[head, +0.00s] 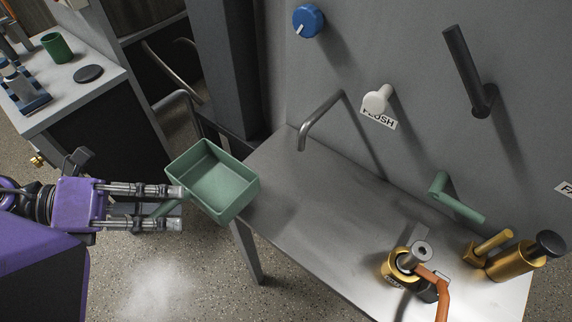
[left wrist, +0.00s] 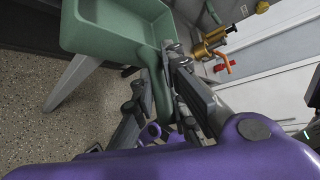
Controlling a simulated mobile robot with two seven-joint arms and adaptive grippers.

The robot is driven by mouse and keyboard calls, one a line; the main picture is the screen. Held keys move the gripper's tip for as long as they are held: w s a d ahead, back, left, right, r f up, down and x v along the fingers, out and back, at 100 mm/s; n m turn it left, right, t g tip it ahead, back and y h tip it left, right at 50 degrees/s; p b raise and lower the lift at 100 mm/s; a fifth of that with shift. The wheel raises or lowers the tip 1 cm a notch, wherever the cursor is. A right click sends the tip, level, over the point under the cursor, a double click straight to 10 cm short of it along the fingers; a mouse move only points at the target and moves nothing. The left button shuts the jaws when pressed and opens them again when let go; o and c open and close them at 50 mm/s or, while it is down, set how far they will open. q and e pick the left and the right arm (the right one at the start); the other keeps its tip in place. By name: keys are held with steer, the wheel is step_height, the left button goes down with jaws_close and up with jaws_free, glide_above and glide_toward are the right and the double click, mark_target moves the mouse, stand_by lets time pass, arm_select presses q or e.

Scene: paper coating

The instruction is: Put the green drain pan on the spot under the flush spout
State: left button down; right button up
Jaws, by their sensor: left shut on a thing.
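The green drain pan (head: 228,199) is an empty rectangular tray with a handle on its left side. My left gripper (head: 180,207) is shut on that handle and holds the pan at the left end of the grey metal table (head: 290,190). The pan looks roughly level; whether it touches the table edge I cannot tell. In the left wrist view the pan (left wrist: 85,45) fills the upper left, with its handle running down between the fingers (left wrist: 165,85). The flush spout (head: 322,117) is a bent grey pipe from the panel, right of the pan, above the table. My right gripper is not in view.
A white knob (head: 377,99) with a FLUSH label, a blue dial (head: 308,21), a dark lever (head: 468,70) and a green lever (head: 456,199) are on the panel. Brass fittings (head: 402,266) stand at the table's right. A side bench (head: 95,95) holds a green cup (head: 56,47).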

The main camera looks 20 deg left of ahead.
arm_select(q)
steer(key=w+d, duration=0.1)
steer(key=d, duration=0.1)
steer(key=w+d, duration=0.1)
steer(key=d, duration=0.1)
steer(key=w+d, duration=0.1)
steer(key=shift+d+r, duration=0.2)
steer(key=shift+d, duration=0.2)
steer(key=x, duration=0.3)
steer(key=p+x, duration=0.1)
steer(key=x, duration=0.7)
steer(key=shift+w+d+r, duration=0.2)
steer(key=shift+d+r, duration=0.05)
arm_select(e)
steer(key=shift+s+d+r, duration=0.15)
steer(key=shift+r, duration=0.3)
arm_select(q)
steer(key=c, duration=1.8)
jaws_free()
steer(key=shift+f, duration=0.1)
steer(key=shift+c, duration=0.2)
steer(key=shift+o, duration=0.5)
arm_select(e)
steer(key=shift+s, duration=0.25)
